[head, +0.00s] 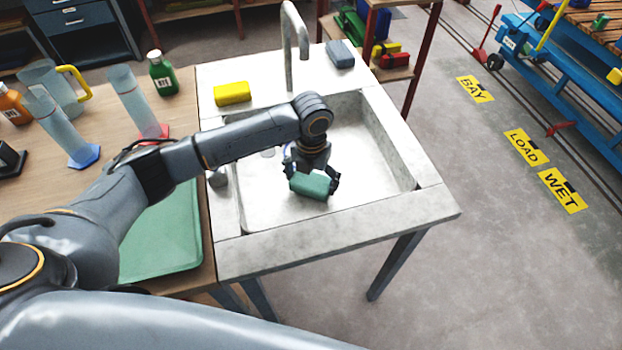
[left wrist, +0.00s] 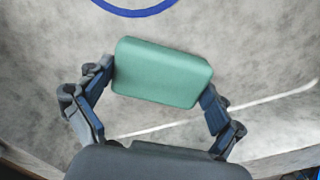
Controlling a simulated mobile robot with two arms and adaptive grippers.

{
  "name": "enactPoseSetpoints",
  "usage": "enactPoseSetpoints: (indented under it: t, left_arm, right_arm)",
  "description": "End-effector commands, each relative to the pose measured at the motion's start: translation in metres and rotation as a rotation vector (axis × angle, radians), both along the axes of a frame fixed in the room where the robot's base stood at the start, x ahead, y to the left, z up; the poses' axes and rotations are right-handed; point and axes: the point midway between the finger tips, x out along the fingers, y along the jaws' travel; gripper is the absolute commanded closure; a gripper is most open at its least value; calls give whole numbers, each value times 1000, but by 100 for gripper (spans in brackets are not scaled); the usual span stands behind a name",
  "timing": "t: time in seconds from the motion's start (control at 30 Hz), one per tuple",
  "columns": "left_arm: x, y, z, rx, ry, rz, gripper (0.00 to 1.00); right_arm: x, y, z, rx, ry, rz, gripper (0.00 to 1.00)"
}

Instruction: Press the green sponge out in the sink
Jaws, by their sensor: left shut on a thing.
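The green sponge (head: 312,185) is a rounded block in my left gripper (head: 313,178), inside the grey sink (head: 385,150). In the left wrist view the sponge (left wrist: 162,72) sits between the two fingers of the gripper (left wrist: 160,88), one at each end. The gripper is shut on it. The sponge looks held over the sink basin; its exact height above the floor I cannot tell. My right gripper is in neither view.
A yellow sponge (head: 232,93) and a grey-blue sponge (head: 340,54) lie on the sink's back ledge, on either side of the tap (head: 290,40). A green tray (head: 165,240), measuring cylinders (head: 132,98) and bottles, one green (head: 162,75), stand on the bench at left.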

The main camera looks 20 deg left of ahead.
Motion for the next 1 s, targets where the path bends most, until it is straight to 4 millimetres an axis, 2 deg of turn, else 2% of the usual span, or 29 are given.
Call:
enactPoseSetpoints:
  t: [1.0]
  left_arm:
    - [-1,0,-10,0,2,-1,41]
  right_arm:
    - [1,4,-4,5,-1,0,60]
